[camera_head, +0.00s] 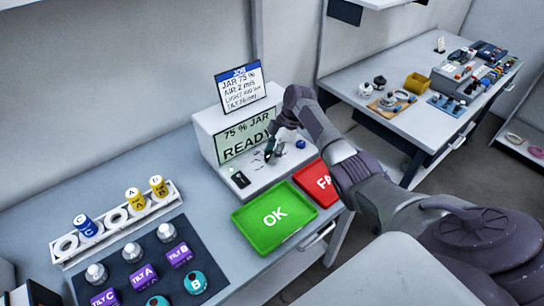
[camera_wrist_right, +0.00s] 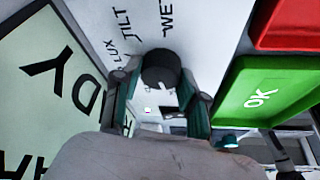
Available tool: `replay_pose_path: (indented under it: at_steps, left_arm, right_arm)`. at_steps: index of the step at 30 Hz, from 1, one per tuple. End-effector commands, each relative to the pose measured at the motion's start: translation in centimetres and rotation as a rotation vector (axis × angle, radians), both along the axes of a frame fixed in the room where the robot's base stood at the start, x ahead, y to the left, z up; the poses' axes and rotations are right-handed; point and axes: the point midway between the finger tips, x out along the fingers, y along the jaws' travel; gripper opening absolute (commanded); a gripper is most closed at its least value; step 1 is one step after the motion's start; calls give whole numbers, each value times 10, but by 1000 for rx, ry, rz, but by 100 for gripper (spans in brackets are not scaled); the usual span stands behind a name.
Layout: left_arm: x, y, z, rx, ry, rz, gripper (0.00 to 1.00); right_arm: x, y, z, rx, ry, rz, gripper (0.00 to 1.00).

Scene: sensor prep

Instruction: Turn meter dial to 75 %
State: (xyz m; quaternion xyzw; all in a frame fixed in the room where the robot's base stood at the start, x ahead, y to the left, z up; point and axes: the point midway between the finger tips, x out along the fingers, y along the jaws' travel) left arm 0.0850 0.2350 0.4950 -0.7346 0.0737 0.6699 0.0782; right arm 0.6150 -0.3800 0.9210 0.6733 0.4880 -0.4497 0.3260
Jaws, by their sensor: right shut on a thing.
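The meter (camera_head: 205,125) is a white box on the bench. Its screen (camera_head: 240,138) reads "75 % JAR READY", and part of the screen also shows in the right wrist view (camera_wrist_right: 50,80). My right gripper (camera_head: 272,152) is at the meter's front panel. In the right wrist view the black round dial (camera_wrist_right: 160,68) sits between its teal fingertips, which are shut on it. Labels such as "LUX", "TILT" and "WE..." lie around the dial. My left gripper is not in view.
A green OK tray (camera_head: 262,240) and a red tray (camera_head: 322,190) lie in front of the meter. A job card (camera_head: 240,95) stands on top. A white rack (camera_head: 68,262) and a dark mat (camera_head: 205,262) with sensors are at left. Another table (camera_head: 400,120) stands behind.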

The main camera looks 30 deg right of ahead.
Motion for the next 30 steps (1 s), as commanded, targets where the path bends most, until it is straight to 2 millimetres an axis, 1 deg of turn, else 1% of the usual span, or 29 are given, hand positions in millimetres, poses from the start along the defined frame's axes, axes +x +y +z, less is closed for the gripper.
replay_pose_path:
  at_steps: [3,15,16,19,20,30]
  left_arm:
    - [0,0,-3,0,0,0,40]
    - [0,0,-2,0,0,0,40]
    - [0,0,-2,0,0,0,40]
    - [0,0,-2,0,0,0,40]
    - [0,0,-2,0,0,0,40]
    - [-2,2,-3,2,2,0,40]
  right_arm:
    - [1,0,0,0,-2,13,7]
    - [1,0,1,0,-2,18,7]
    - [1,0,1,0,-2,18,47]
    - [1,0,1,0,-2,18,64]
    - [1,0,1,0,-2,18,68]
    - [0,-1,2,0,-1,17,68]
